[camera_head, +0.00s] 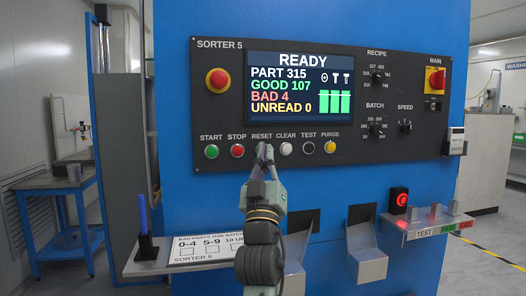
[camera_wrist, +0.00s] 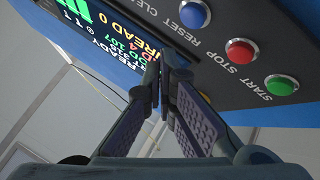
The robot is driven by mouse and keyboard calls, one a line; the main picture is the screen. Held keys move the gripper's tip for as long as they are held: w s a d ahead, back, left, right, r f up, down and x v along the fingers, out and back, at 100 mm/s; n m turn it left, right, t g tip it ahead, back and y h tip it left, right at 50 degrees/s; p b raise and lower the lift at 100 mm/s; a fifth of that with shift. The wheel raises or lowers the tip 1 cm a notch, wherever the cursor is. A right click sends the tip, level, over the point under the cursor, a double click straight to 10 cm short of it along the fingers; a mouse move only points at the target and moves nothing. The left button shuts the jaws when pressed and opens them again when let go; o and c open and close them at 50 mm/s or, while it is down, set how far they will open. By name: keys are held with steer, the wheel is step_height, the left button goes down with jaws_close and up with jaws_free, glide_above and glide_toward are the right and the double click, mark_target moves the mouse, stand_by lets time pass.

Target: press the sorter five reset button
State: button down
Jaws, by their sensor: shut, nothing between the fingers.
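The SORTER 5 control panel (camera_head: 355,135) stands in front of me, with a row of labelled buttons under its screen. My gripper (camera_head: 264,150) is in front of the RESET position and hides that button in the head view. In the wrist view the blue RESET button (camera_wrist: 194,14) shows clear of the fingers. My gripper (camera_wrist: 172,58) is shut and empty there, its tips seen over the panel beside the screen. I cannot tell whether the tips touch the panel. The screen (camera_head: 298,87) reads READY, PART 315, GOOD 107, BAD 4, UNREAD 0.
STOP (camera_head: 237,150) is left of my gripper and CLEAR (camera_head: 286,148) is right of it, both close. A red emergency knob (camera_head: 217,82) sticks out at upper left. Below are a shelf with a sign (camera_head: 207,247) and metal chutes (camera_head: 366,250).

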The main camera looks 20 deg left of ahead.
steer(key=shift+s+d, duration=0.6)
steer(key=shift+s, duration=0.25)
